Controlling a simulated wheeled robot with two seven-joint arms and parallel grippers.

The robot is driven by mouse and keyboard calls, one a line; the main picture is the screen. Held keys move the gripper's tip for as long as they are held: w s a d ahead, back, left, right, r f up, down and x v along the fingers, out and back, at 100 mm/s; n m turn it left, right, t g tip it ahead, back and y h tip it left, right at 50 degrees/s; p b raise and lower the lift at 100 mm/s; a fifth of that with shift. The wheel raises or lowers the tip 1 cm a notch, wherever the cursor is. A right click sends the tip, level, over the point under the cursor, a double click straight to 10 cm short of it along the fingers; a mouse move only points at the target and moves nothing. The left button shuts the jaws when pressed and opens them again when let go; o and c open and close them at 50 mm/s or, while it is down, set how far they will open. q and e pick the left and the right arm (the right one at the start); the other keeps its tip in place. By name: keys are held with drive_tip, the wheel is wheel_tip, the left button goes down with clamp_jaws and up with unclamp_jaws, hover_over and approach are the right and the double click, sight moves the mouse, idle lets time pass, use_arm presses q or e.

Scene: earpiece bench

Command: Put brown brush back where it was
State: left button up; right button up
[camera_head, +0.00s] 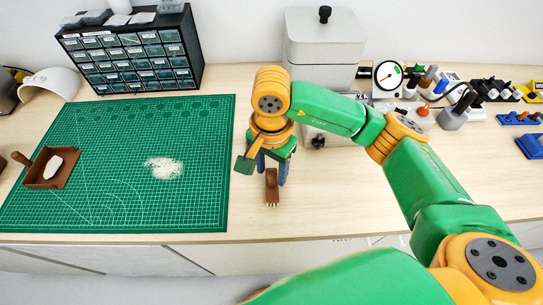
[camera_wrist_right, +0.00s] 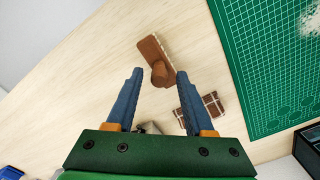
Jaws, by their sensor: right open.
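The brown brush (camera_head: 272,190) lies on the bare wood bench, just right of the green cutting mat. In the right wrist view the brush (camera_wrist_right: 152,50) shows a flat block with a rounded knob near the fingertips. My right gripper (camera_head: 272,172) points down over it. Its blue fingers (camera_wrist_right: 158,75) are spread, with the knob near the gap between the tips; I cannot tell whether they touch it. A brown patch crossed by pale lines (camera_wrist_right: 203,107) lies beside the right finger in that view. My left gripper is not in view.
A green mat (camera_head: 130,205) holds a white powder patch (camera_head: 164,168) and a brown pan (camera_head: 46,182) with a white lump. A drawer cabinet (camera_head: 130,60) and a white box (camera_head: 325,45) stand behind. Bare bench lies right of the brush.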

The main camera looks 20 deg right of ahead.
wheel_tip(320, 180, up, 11)
drive_tip(key=shift+f, duration=0.15)
